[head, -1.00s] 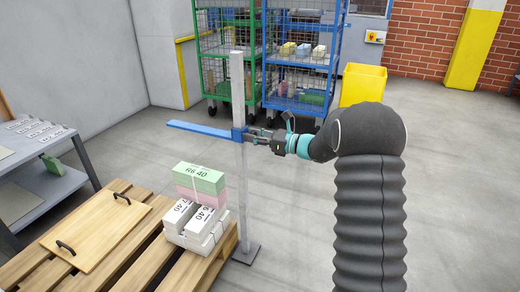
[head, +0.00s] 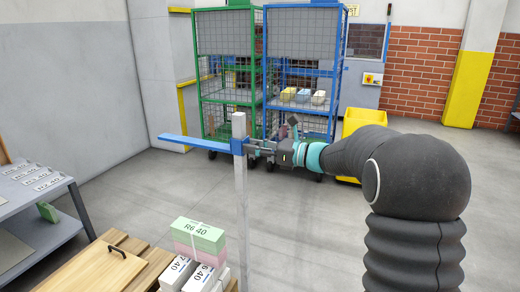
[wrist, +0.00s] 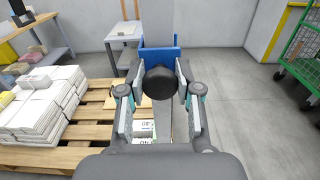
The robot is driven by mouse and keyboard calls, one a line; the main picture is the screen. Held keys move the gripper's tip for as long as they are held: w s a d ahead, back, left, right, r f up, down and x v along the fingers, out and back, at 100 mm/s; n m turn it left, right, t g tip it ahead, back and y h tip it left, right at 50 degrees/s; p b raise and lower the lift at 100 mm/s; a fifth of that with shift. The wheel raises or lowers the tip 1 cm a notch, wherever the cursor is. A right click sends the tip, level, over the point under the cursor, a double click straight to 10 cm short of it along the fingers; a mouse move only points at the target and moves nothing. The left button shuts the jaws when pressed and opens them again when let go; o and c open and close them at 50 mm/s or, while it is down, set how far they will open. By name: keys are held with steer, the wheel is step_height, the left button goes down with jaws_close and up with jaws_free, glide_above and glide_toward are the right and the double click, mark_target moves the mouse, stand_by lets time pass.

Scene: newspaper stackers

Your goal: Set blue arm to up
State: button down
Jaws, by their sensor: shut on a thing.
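The blue arm (head: 190,142) juts out level to the left from a blue collar (head: 238,146) on an upright grey post (head: 240,195). The collar is a little below the post's top end. My gripper (head: 254,148) is at the collar's right side. In the wrist view, its fingers (wrist: 160,78) close from both sides around a round black knob (wrist: 160,84) in front of the blue collar (wrist: 161,56). The fingertips' contact with the knob is partly hidden.
Below the blue arm, bundled stacks (head: 200,236) stand on a wooden pallet, with a board with a black handle (head: 125,250) beside them. A grey table (head: 40,225) is at left. Green and blue cage trolleys (head: 228,85) and a yellow bin (head: 360,120) stand behind.

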steer(key=shift+a+r, duration=0.2)
steer(key=shift+r, duration=0.3)
steer(key=c, duration=1)
jaws_free()
steer(key=shift+w, duration=0.1)
steer(key=shift+o, duration=1.1)
steer(key=shift+a+f, duration=0.1)
steer(key=shift+a, duration=0.2)
steer(key=shift+d+f, duration=0.15)
steer(key=shift+d, duration=0.45)
steer(key=v, duration=1.1)
steer(key=shift+s, duration=0.3)
